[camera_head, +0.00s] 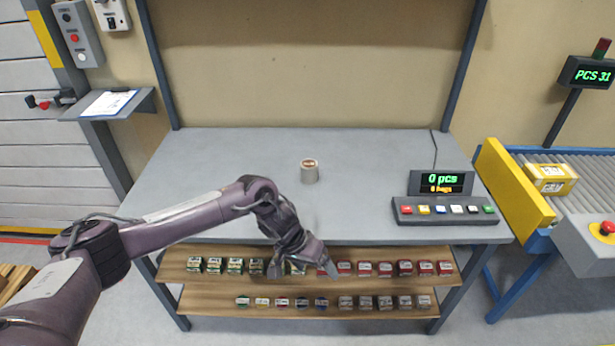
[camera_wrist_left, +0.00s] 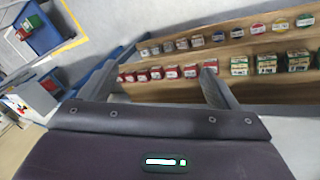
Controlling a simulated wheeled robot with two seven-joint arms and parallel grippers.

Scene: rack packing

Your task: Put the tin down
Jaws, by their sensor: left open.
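A tin (camera_head: 309,171) with a grey side and a reddish-brown top stands upright on the grey table (camera_head: 230,160), near its middle. My left gripper (camera_head: 306,281) is in front of the table's front edge, by the upper wooden shelf, well apart from that tin. In the left wrist view my left gripper (camera_wrist_left: 170,90) has its two fingers spread, with nothing held between them. Rows of small tins and boxes on the shelves show beyond the fingers. My right gripper is in neither view.
The upper shelf (camera_head: 170,268) holds green-and-white and red boxes; the lower shelf (camera_head: 190,300) holds several small tins. A button panel (camera_head: 445,210) with a display stands at the table's right. A conveyor (camera_head: 590,195) carries a yellow box (camera_head: 550,178). The table's left side is clear.

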